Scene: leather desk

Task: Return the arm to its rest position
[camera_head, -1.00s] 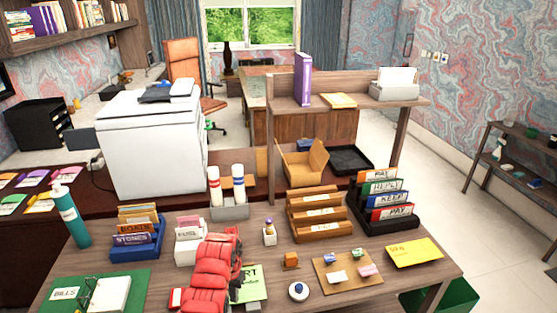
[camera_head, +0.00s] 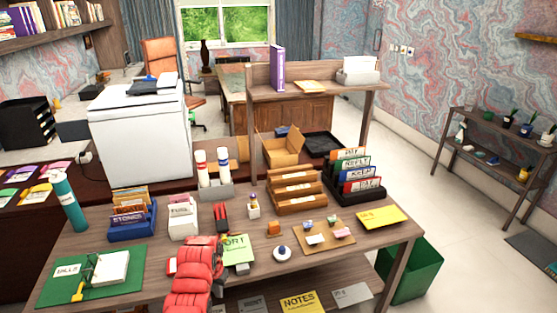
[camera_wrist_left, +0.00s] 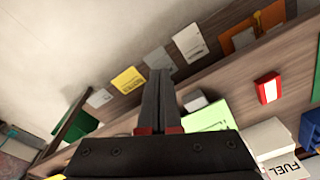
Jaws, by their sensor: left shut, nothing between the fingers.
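My left arm (camera_head: 195,270), with red links, comes up from the bottom of the head view and bends over the desk's front part. In the wrist view my left gripper (camera_wrist_left: 157,100) is shut and empty. Its dark fingers point past the front of the desk top, above the lower shelf. In the head view the arm's own links cover most of the gripper. A green sheet (camera_head: 238,249) lies right of the arm; it also shows beside the fingers in the wrist view (camera_wrist_left: 205,115). My right gripper is not in view.
The FUEL holder (camera_head: 183,220) and a black-and-red item (camera_head: 221,215) stand behind the arm. The green BILLS binder (camera_head: 92,275) lies left. A round white item (camera_head: 282,253) and corkboard (camera_head: 322,238) are right. Papers, including yellow NOTES (camera_head: 300,302), lie on the lower shelf.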

